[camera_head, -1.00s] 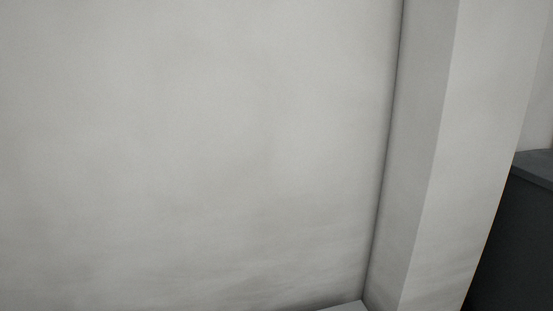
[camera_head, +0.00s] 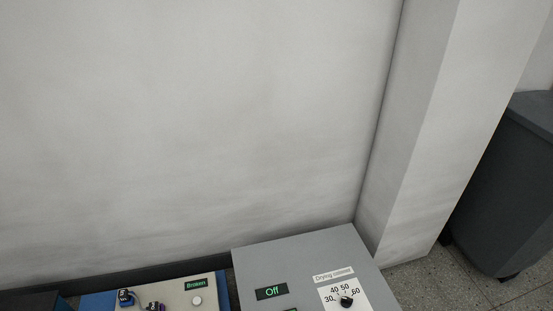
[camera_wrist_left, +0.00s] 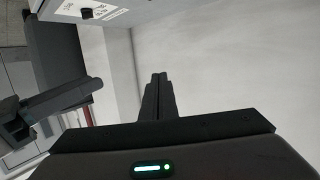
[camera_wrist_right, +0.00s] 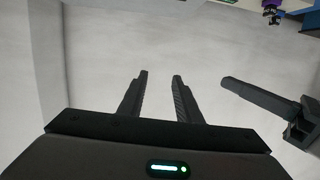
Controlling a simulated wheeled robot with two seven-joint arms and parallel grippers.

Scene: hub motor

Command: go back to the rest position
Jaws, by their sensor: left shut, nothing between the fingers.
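My left gripper (camera_wrist_left: 159,80) is shut and empty, its two fingers together in the left wrist view. My right gripper (camera_wrist_right: 160,77) is open and empty, its fingers apart in front of a pale wall in the right wrist view. A dark gripper-like part at the right of that view looks like my left gripper. Neither gripper shows in the head view.
A grey drying cabinet (camera_head: 300,255) reading "Off" stands low by the wall (camera_head: 190,130). Left of it is a panel (camera_head: 172,292) reading "Broken". A pillar (camera_head: 440,130) and a dark grey bin (camera_head: 510,190) are at right.

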